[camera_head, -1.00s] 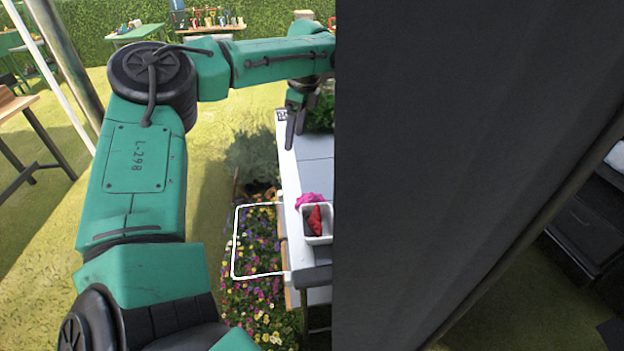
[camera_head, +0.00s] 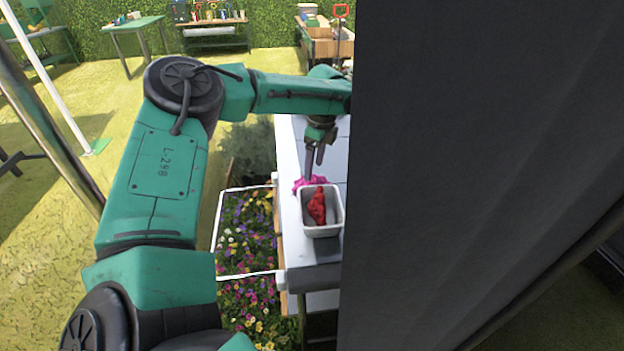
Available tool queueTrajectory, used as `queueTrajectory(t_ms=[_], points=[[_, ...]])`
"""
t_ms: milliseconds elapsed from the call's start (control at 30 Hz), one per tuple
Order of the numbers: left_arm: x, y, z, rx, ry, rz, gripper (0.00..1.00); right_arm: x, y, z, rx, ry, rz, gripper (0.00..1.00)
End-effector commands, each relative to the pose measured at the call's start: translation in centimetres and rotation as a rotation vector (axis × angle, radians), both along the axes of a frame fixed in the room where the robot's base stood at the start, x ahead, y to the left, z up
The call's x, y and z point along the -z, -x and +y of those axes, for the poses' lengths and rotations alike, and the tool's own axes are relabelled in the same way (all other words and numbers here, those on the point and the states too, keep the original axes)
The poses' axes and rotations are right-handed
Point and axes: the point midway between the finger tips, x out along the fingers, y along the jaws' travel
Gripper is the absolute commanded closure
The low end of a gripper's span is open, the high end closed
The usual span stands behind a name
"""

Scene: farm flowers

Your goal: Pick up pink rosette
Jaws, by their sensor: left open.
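My right gripper is not in view.
A large dark panel (camera_head: 470,170) covers the right half of the view and hides the table's right side. Benches with tools (camera_head: 213,22) stand far back by the hedge.

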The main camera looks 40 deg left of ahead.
Motion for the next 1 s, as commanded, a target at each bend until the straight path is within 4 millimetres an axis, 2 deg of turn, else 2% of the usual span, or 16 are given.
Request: queueTrajectory(t_ms=[233, 467, 600, 667, 1000], points=[[4.2, -0.1, 0.7, 0.001, -0.001, 0.003, 0.27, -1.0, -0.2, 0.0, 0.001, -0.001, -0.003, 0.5], [4.7, -0.2, 0.8, 0.0, -0.002, 0.001, 0.27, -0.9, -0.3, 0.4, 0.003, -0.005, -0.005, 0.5], [4.6, -0.2, 0.8, 0.0, -0.002, 0.001, 0.81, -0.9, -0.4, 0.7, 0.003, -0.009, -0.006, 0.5], [4.6, -0.2, 0.8, 0.0, -0.002, 0.001, 1.0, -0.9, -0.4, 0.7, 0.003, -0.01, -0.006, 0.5], [4.3, -0.2, 0.8, -0.001, -0.001, -0.001, 1.0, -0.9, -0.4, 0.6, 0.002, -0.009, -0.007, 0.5]])
